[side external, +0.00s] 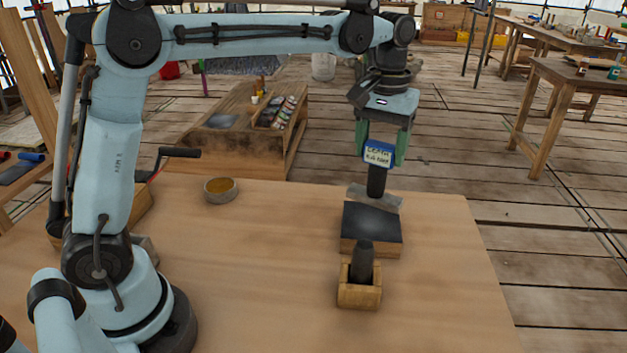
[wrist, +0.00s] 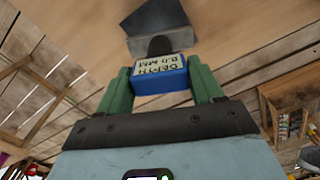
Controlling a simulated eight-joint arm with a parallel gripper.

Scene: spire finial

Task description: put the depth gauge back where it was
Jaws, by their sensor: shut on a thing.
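The depth gauge (side external: 378,157) has a blue block with a pale label and a dark rod pointing down. My gripper (side external: 383,150) is shut on its blue block, with green fingers on both sides. The gauge hangs upright, its rod end just in front of or over a grey metal plate (side external: 386,202); I cannot tell whether they touch. In the wrist view, the gauge (wrist: 160,78) sits between the fingers, label readable as depth 8.0 mm. A small wooden holder (side external: 359,296) with a dark cylindrical piece (side external: 362,260) upright in it stands nearer the camera.
A wooden block with a dark top (side external: 371,222) lies between the plate and the holder. A round bowl (side external: 221,190) with yellowish contents stands at left on the wooden table (side external: 260,265). The table's middle is clear. A low wooden bench (side external: 235,145) stands behind.

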